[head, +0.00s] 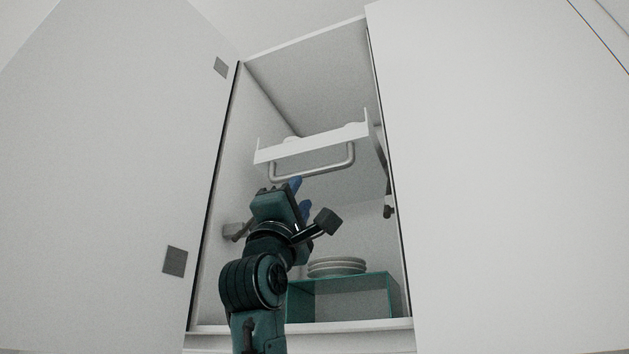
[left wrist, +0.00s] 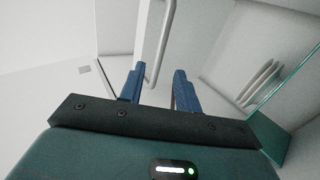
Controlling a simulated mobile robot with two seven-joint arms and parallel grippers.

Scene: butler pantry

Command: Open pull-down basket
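The pull-down basket (head: 290,149) is a white shelf up inside the open cabinet, with some rounded white items partly visible over its rim. Its grey U-shaped bar handle (head: 318,174) hangs along the front underside. My left gripper (head: 300,196) is just below the handle, toward its left side. In the left wrist view, the blue fingers of my left gripper (left wrist: 158,82) stand apart with nothing held. The handle (left wrist: 164,40) shows beyond them, in line with the gap; I cannot tell how far off it is. My right gripper is not in view.
Stacked plates (head: 337,266) stand on a teal glass stand (head: 350,298) at the cabinet bottom. White door panels (head: 110,150) flank the opening on both sides. A dark block-ended lever (head: 328,221) shows beside my left wrist.

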